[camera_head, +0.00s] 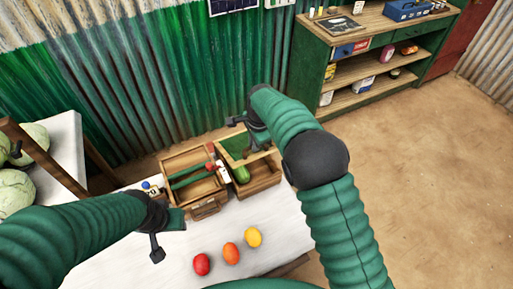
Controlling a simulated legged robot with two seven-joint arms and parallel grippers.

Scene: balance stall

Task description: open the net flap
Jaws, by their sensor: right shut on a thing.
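The net flap (234,144) appears as a green panel at the back of the right-hand wooden crate (263,184). My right gripper (257,145) is over the back of this crate, shut on what looks like the flap; its fingertips are partly hidden by my arm. A green vegetable (242,174) shows inside the crate, in its front left part. My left gripper (166,234) is over the white table to the left, with its two fingers apart and nothing between them.
A balance-like wooden box (206,210) with green bars and red parts stands left of the crate. A red (202,264), an orange (231,253) and a yellow fruit (253,237) lie on the white table (150,268). Cabbages (14,192) are at left, shelves (365,68) at back right.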

